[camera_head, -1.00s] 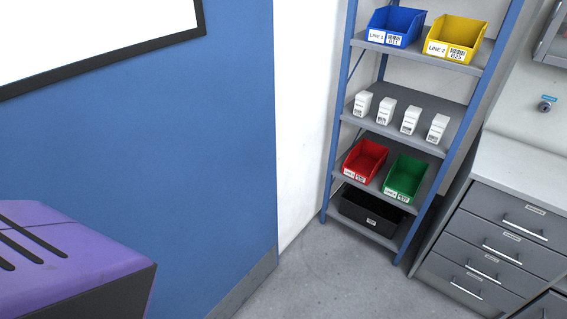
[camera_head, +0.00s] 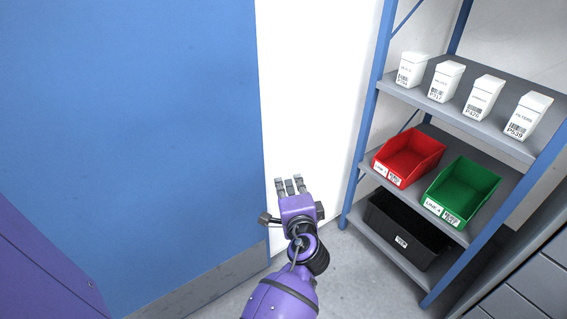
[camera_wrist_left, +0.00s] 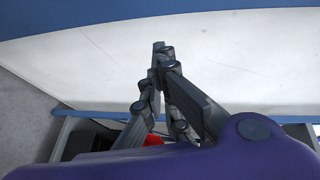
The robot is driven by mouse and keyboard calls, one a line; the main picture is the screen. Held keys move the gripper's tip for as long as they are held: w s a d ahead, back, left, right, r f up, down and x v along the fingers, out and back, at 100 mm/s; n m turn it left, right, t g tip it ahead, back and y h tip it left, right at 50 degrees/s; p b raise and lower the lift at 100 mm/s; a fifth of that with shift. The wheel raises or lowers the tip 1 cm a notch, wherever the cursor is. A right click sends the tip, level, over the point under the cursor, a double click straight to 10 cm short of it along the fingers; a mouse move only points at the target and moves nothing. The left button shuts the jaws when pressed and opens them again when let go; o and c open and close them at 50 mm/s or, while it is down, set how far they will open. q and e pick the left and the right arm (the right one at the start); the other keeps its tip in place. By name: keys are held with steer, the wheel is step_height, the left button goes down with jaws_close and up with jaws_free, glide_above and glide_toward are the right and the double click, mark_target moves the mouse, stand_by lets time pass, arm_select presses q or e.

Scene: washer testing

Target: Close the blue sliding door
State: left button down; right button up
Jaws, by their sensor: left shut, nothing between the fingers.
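The blue sliding door (camera_head: 130,130) fills the left of the head view, with a grey strip along its bottom. Its right edge runs down beside a white wall. My left gripper (camera_head: 291,184) is just right of that edge, in front of the white wall in this view. Its fingers are shut with nothing between them. In the left wrist view its fingertips (camera_wrist_left: 160,50) meet in front of a white surface, and a blue band crosses the top. I cannot tell whether the gripper touches the door. My right gripper is not in view.
A blue-framed shelf rack (camera_head: 371,125) stands close on the right, holding several white boxes, a red bin (camera_head: 408,155), a green bin (camera_head: 462,190) and a black bin (camera_head: 405,232). A grey drawer cabinet (camera_head: 530,285) is at bottom right. Some bare floor (camera_head: 345,275) shows below.

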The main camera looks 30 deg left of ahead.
arm_select(q)
steer(key=w+r+y+b, duration=0.3)
steer(key=w+r, duration=0.2)
steer(key=w+a, duration=0.3)
steer(key=a, duration=0.6)
stand_by(0.4)
